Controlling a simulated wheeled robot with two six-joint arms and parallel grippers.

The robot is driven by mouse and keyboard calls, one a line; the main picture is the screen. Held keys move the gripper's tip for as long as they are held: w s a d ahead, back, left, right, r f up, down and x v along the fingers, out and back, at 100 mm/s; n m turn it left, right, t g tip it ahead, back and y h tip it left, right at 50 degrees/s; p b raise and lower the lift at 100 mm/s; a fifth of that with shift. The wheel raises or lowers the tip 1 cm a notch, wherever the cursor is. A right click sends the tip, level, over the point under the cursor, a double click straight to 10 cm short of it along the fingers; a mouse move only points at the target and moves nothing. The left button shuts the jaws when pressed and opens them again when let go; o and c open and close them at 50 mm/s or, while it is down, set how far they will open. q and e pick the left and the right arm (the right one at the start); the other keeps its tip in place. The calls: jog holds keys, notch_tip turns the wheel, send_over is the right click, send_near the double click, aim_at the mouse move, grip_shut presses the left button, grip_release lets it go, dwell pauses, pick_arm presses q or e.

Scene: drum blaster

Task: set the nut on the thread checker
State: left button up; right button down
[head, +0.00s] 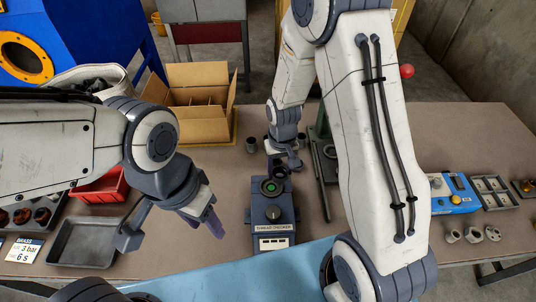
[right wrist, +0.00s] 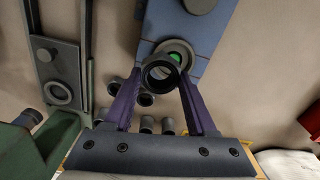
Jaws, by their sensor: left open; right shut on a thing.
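The thread checker (head: 270,213) is a dark blue-grey box with a knob and a label, standing mid-table. A round seat with a green centre (head: 272,187) is at its far end. My right gripper (right wrist: 160,82) is shut on the nut (right wrist: 160,74), a dark ring held between its purple fingertips. In the right wrist view the nut partly overlaps the green-centred seat (right wrist: 180,55); I cannot tell whether they touch. In the head view the right gripper (head: 284,162) is just beyond the seat. My left gripper (head: 206,218) is open and empty, left of the checker.
Several dark cylinders (right wrist: 146,124) stand near the checker's far end. An open cardboard box (head: 203,118) is behind. A grey tray (head: 85,242) and red bin (head: 102,187) are at left. A blue device (head: 452,195) and several metal fittings (head: 473,235) are at right.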

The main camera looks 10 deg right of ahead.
aim_at(271, 187)
jog(key=shift+w+a+r, duration=0.25)
jog(key=shift+a+r, duration=0.05)
jog(key=shift+a, duration=0.25)
jog(key=shift+w+a+r, duration=0.2)
jog(key=shift+a+r, duration=0.05)
jog(key=shift+a, duration=0.3)
jog(key=shift+a+f+b, duration=0.1)
jog(key=shift+f+b, duration=0.7)
notch_tip(271, 187, down, 4)
jog(key=b, duration=0.3)
jog(key=shift+b, duration=0.3)
jog(key=shift+s+p, duration=0.15)
jog(key=shift+p, duration=0.15)
jog(key=shift+f+b, duration=0.4)
jog(key=shift+f, duration=0.15)
jog(key=c, duration=0.5)
grip_release()
